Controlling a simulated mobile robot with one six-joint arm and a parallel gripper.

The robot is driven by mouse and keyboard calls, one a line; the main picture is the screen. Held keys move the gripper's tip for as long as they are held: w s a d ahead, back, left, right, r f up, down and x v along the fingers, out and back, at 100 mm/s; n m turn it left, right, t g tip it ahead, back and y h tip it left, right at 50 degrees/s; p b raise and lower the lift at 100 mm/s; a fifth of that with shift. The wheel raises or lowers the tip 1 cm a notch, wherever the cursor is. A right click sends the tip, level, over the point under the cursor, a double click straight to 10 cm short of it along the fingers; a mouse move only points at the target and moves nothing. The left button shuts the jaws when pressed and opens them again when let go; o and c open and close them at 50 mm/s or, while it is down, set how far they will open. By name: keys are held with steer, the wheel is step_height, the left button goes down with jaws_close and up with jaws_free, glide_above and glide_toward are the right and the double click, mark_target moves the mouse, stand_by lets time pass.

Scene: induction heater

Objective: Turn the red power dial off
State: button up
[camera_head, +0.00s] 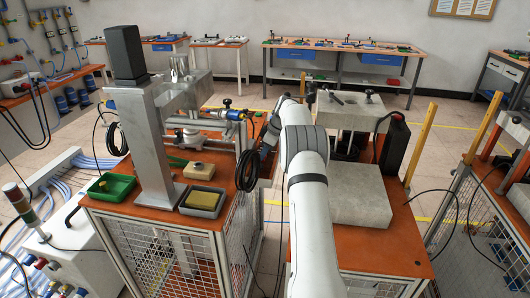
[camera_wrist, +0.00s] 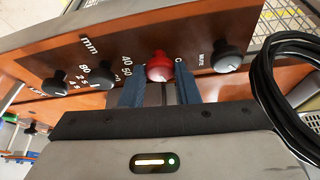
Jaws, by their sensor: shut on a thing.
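The red power dial (camera_wrist: 159,66) is a round knob on an orange-brown control panel (camera_wrist: 190,30) in the wrist view. My gripper (camera_wrist: 160,84) has its two dark blue fingers on either side of the dial, and it is shut on it. The dial's pointer is hard to make out at this angle. In the head view my white arm (camera_head: 303,170) reaches forward, and its end and the dial are hidden behind it.
Black knobs sit on both sides of the red dial, one at the right (camera_wrist: 228,55) and one at the left (camera_wrist: 101,76). A coiled black cable (camera_wrist: 285,90) hangs close at right. In the head view, a metal column (camera_head: 152,140) stands on the left bench.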

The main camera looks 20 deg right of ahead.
steer(key=o, duration=1)
steer(key=shift+c, duration=0.2)
steer(key=v, duration=0.8)
steer(key=shift+b, duration=0.3)
